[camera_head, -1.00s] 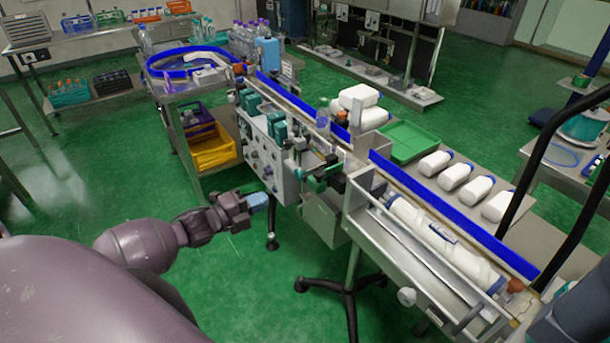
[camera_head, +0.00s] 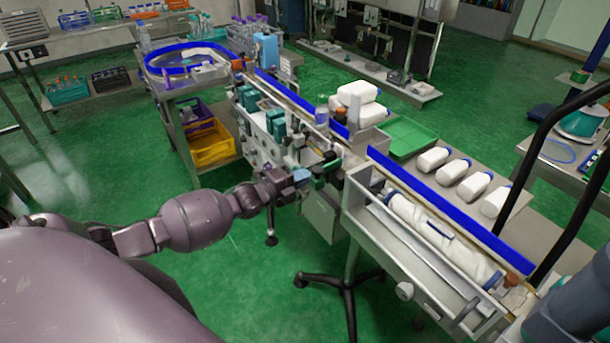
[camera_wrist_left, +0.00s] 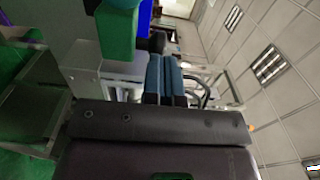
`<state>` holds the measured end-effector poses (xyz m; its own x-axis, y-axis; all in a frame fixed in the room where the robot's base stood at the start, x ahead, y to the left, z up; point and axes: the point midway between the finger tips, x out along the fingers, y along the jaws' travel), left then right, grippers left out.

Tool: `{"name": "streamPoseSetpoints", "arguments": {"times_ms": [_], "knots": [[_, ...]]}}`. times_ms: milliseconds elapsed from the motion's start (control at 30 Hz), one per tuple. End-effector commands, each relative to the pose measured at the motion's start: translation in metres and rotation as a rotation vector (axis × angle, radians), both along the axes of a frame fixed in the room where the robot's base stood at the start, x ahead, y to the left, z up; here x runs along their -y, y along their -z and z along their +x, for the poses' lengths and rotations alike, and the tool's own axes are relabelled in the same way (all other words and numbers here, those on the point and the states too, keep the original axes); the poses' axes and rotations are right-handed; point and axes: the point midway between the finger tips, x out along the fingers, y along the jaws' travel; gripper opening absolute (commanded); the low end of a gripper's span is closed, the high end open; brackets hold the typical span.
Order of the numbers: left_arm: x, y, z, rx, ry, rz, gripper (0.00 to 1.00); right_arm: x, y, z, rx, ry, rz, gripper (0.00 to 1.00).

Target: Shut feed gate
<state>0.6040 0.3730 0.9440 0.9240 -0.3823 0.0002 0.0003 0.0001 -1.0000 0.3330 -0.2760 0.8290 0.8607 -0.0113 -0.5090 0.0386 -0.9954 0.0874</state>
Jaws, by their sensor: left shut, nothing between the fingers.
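My left gripper (camera_head: 301,176) is shut and empty, its light blue fingertips at the front side of the machine beside the conveyor. A dark green and black mechanism (camera_head: 325,170) sits right by the fingertips, at the conveyor's edge; I take it to be the feed gate, but its position is too small to read. I cannot tell whether the fingers touch it. In the left wrist view my closed blue fingers (camera_wrist_left: 164,79) point away from the camera, and a green block (camera_wrist_left: 115,35) stands close on their left. My right gripper is not in view.
The conveyor has blue rails (camera_head: 450,210). White bottles (camera_head: 470,187) and a green tray (camera_head: 405,138) lie on the bench behind it. A rotary table (camera_head: 188,60) stands at the back left. A yellow bin (camera_head: 212,148) sits below it.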

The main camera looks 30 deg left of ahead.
Motion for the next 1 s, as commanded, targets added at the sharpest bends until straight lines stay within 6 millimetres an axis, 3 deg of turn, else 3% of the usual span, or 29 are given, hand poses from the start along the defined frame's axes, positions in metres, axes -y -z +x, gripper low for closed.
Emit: {"name": "streamPoseSetpoints", "arguments": {"times_ms": [567, 1000], "knots": [[0.005, 0.0, 0.011, 0.0, 0.001, 0.0, 0.0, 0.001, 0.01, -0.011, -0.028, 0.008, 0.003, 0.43], [0.023, 0.002, 0.055, -0.001, 0.0, 0.0, 0.0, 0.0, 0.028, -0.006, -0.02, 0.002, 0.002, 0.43]]}}
